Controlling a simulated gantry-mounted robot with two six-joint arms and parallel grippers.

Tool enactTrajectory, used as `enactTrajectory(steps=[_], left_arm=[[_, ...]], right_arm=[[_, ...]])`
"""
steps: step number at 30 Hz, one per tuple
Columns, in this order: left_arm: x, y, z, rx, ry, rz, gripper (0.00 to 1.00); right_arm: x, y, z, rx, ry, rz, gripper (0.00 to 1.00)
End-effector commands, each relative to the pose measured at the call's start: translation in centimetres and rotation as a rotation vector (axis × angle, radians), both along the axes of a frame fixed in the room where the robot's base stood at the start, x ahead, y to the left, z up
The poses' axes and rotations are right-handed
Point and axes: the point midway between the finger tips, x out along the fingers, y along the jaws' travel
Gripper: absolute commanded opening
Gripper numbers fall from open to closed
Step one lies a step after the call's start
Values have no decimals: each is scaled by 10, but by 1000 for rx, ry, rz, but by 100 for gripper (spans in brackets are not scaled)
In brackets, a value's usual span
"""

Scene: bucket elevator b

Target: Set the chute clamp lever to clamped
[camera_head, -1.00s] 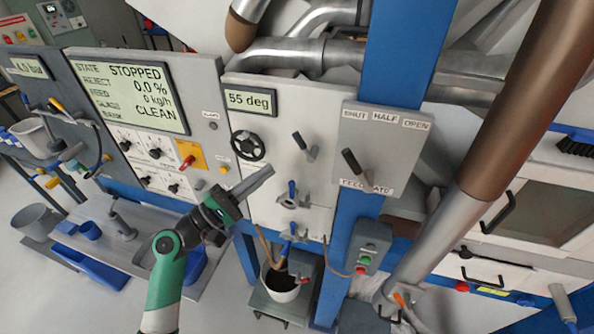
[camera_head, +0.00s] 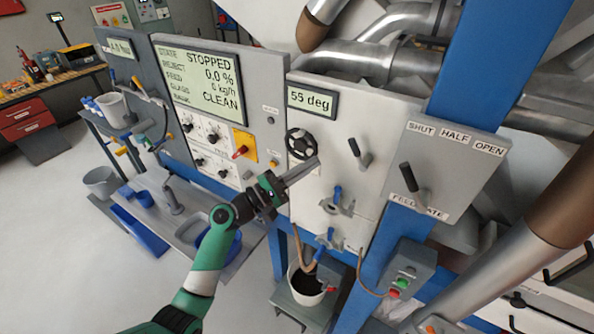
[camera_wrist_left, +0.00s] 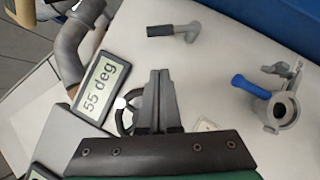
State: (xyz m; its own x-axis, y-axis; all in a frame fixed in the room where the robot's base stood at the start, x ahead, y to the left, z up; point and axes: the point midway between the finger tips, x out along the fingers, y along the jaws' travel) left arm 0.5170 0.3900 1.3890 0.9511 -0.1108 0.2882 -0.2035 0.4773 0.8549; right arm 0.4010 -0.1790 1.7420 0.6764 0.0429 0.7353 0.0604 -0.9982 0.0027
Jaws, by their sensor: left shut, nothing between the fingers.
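The panel (camera_head: 330,130) with the "55 deg" display has a black-handled lever (camera_head: 359,151) on a light metal pivot, likely the chute clamp lever. No readable label confirms this. In the head view its handle points up and left from the pivot. The same lever (camera_wrist_left: 172,30) shows at the top of the left wrist view, with its handle pointing left. My left gripper (camera_head: 315,162) is shut and empty, below and left of the lever, by the black handwheel (camera_head: 301,144). Its closed fingers (camera_wrist_left: 158,78) hide part of the wheel in the wrist view. My right gripper is not in view.
Blue-handled fittings (camera_head: 338,203) sit below the lever. The feed gate lever (camera_head: 411,182) is on the grey panel to the right. A blue post (camera_head: 490,60) and brown pipe (camera_head: 560,210) stand at the right. A bucket (camera_head: 306,286) is below. Floor is clear at left.

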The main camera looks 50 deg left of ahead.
Motion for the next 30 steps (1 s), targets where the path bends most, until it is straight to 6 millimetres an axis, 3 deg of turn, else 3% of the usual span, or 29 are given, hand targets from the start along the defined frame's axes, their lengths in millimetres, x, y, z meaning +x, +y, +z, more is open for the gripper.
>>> enactTrajectory(steps=[5, 10, 17, 30], left_arm=[[37, -6, 13, 0, 0, -3, 0], [50, -24, 29, 0, 0, -2, 0], [56, -32, 32, 0, 0, 1, 0], [58, -29, 33, 15, 6, 7, 0]], right_arm=[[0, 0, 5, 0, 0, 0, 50], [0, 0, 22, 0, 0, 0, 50], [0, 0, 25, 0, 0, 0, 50], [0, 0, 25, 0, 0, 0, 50]])
